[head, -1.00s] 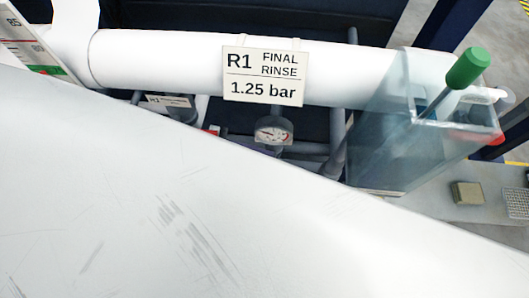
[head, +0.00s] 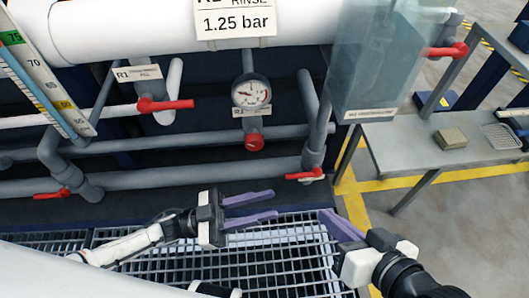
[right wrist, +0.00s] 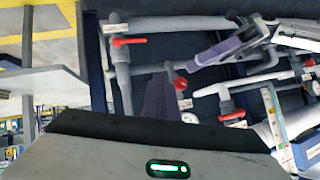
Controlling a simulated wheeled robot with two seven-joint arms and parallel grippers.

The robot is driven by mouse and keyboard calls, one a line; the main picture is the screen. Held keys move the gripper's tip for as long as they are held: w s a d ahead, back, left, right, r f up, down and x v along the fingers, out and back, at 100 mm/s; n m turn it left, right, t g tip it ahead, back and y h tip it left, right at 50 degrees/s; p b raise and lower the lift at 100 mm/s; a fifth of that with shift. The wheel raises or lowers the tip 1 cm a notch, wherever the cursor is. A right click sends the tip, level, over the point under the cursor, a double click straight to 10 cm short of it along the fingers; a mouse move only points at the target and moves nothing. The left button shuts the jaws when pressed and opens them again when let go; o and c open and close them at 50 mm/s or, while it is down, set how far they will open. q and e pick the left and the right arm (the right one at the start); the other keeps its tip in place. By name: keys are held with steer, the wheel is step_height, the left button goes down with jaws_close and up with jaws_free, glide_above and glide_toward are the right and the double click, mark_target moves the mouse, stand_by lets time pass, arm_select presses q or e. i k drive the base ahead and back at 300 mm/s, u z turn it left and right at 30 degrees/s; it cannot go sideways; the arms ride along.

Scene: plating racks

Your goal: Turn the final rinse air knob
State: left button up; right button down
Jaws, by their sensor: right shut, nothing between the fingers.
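The red round knob (head: 254,141) sits on the pipework just below a pressure gauge (head: 251,93), under a white sign reading 1.25 bar (head: 236,22). In the right wrist view, which looks upside down, the knob (right wrist: 181,83) shows beside the fingertips. My left gripper (head: 272,205) is open and empty, below the knob in the picture, its purple fingers pointing right. My right gripper (head: 325,213) is shut and empty, below and right of the knob. Its purple fingers (right wrist: 160,98) show in the right wrist view. Neither gripper visibly touches the knob.
Red lever handles sit on the pipes at left (head: 165,104), lower left (head: 52,194) and lower right (head: 305,175). A clear tank (head: 385,60) hangs upper right. A grey bench (head: 400,145) stands at right. Metal grating (head: 270,262) lies below the grippers.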

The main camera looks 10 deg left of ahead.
mark_target(253, 141)
steer(key=k, duration=1.3)
steer(key=u, duration=0.6)
steer(key=i, duration=1.35)
steer(key=z, duration=0.6)
steer(key=i, duration=0.5)
steer(key=z, duration=0.05)
